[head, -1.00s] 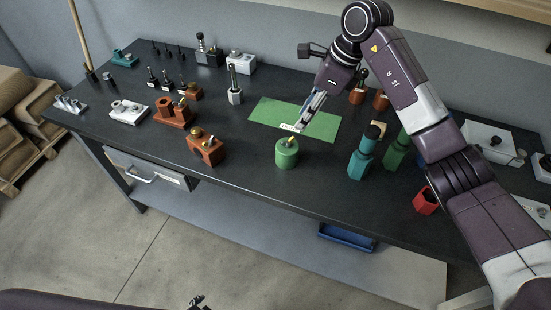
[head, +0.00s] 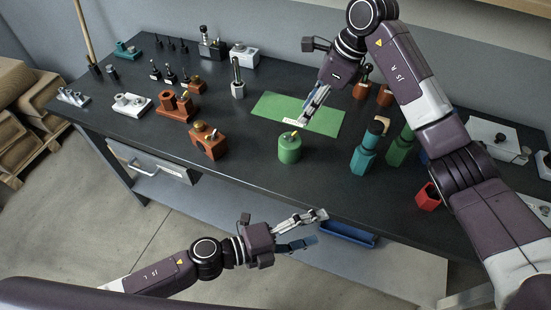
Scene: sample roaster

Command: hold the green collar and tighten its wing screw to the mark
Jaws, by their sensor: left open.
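The green collar (head: 289,150) is a round green piece standing on the dark table near its front edge. A small yellowish wing screw (head: 294,134) shows on its top. The mark on it is too small to make out. My left gripper (head: 318,228) is open and empty, in front of the table's front edge and below the collar in the picture.
A green mat (head: 270,105) lies behind the collar. An orange block (head: 208,145) stands left of it; a teal bottle-like piece (head: 363,158) and a green one (head: 399,150) stand right. A red piece (head: 427,197) is near the right front.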

